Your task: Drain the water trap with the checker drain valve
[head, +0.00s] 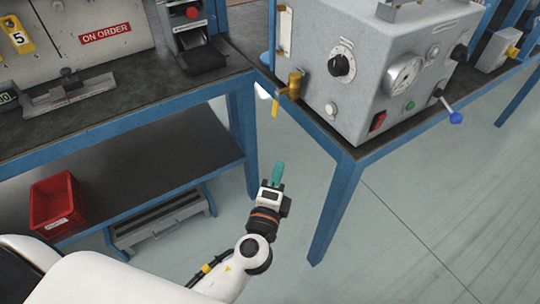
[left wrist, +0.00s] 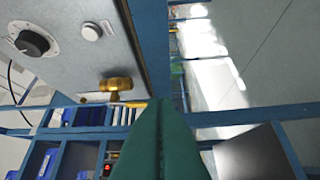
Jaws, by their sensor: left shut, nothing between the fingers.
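The grey checker box (head: 385,70) stands on the blue-framed bench at the right. A brass drain valve (head: 294,84) with a yellow lever (head: 275,107) hanging down sits at its left side. In the left wrist view the brass valve (left wrist: 118,85) shows beside the grey panel, above the fingertips. I cannot clearly make out the water trap. My left gripper (head: 277,174), with green fingers, is shut and empty. It is below and apart from the valve, in the gap between the benches. Its fingers (left wrist: 160,140) are together in the left wrist view. My right gripper is out of view.
The checker carries a black knob (head: 341,65), a gauge (head: 403,75), a red switch (head: 377,121) and a blue-tipped lever (head: 455,117). A blue bench leg (head: 335,208) stands right of my left gripper. The left bench has a lower shelf with a red bin (head: 57,203).

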